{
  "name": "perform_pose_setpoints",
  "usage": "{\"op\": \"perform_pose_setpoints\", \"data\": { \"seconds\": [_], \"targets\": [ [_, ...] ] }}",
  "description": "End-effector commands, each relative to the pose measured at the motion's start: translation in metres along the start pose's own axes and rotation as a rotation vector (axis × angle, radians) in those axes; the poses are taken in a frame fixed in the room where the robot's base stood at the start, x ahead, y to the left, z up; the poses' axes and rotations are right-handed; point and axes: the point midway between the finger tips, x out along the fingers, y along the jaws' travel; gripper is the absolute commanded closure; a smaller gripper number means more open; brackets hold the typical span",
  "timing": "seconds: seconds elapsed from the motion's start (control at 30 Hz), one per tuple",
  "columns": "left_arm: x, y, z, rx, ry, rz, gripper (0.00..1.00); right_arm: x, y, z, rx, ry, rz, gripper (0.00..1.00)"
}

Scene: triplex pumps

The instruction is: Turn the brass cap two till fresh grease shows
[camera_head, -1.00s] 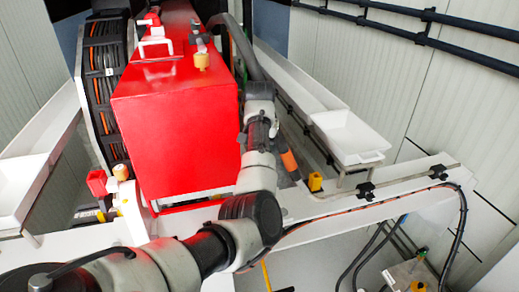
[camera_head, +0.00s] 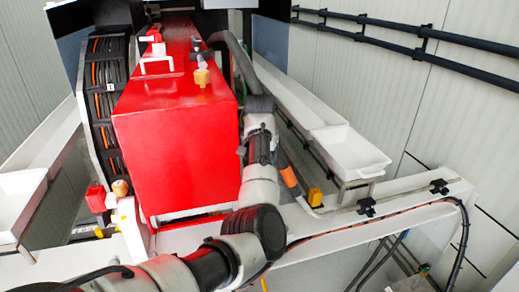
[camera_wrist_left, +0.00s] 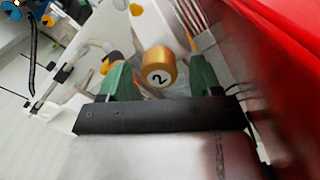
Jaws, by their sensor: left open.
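In the left wrist view a brass cap (camera_wrist_left: 159,66) faces me with a black 2 on its white round end. My left gripper (camera_wrist_left: 160,74) is open, with one green finger on each side of the cap. Gaps show between the fingers and the cap, and I see no grip on it. In the head view my left arm comes in from the lower left and reaches up beside the red box (camera_head: 175,150). Its fingers and cap 2 cannot be made out there. My right gripper is not in view.
Two other brass-coloured caps show in the head view: one on top of the red box (camera_head: 202,77) and one at its front left (camera_head: 120,187). A white tray (camera_head: 352,155) stands at the right. A black cable (camera_head: 462,225) hangs at the right end of a white beam (camera_head: 370,222).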

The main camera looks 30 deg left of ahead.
Motion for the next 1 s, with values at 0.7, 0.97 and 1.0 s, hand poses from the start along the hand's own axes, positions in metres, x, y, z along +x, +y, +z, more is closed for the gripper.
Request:
{"op": "perform_pose_setpoints", "data": {
  "seconds": [0.7,0.97,1.0],
  "targets": [
    [-0.100,0.000,-0.001,0.003,0.000,0.000,0.36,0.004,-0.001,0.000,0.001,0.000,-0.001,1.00],
    [-0.101,0.000,-0.001,0.001,0.000,0.000,0.36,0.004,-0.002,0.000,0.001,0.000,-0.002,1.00],
    [-0.100,0.001,-0.001,-0.004,0.000,-0.003,0.36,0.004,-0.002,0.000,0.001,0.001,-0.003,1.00]
  ]
}}
